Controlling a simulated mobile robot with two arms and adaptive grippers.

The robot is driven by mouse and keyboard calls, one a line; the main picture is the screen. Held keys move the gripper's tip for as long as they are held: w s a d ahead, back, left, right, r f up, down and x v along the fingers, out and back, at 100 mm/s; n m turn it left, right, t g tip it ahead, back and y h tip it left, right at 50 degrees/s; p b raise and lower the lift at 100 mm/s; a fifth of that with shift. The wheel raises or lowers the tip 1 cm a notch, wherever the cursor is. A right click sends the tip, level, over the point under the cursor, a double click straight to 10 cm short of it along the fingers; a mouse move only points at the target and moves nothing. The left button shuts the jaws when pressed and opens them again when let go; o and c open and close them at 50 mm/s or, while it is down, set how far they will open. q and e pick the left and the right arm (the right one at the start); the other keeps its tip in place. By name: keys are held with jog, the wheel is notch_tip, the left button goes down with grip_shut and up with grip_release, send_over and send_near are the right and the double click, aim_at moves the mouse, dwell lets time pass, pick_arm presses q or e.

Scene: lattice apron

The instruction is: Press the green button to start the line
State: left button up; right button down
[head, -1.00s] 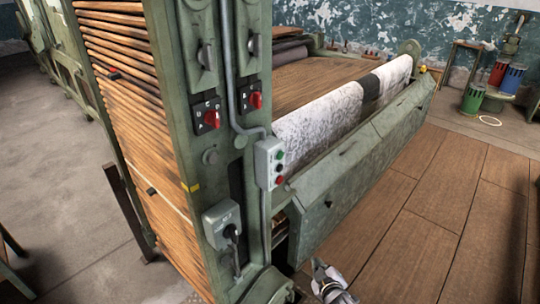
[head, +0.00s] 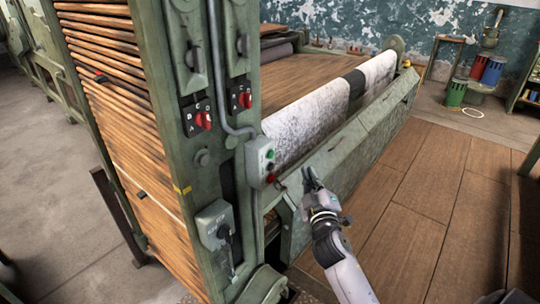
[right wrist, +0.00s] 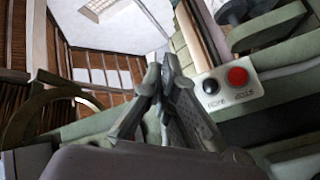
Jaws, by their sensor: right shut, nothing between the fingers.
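The green button (head: 270,154) is the top one on a small grey control box (head: 256,160) on the green machine post. A black button (head: 270,166) and a red button (head: 270,178) sit below it. My right gripper (head: 309,178) is shut and empty, to the right of the box and apart from it, about level with the red button in the picture. In the right wrist view the shut fingers (right wrist: 163,65) are left of the box, with its black button (right wrist: 211,86) and red button (right wrist: 237,76) showing. The green button is not visible there. My left gripper is out of view.
Red rotary switches (head: 203,120) and a lever box (head: 215,224) are on the same post. A roll of patterned white cloth (head: 310,123) lies behind the box, along a green metal trough (head: 350,150). The wooden floor (head: 430,200) at right is clear.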

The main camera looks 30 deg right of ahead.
aim_at(271, 154)
jog(key=w+a+b, duration=0.2)
jog(key=w+a, duration=0.1)
jog(key=w, duration=0.5)
jog(key=shift+a, duration=0.2)
jog(key=shift+w, duration=0.1)
jog(key=shift+w, duration=0.1)
dwell(1.4)
jog(key=shift+w+a, duration=0.15)
jog(key=shift+w, duration=0.1)
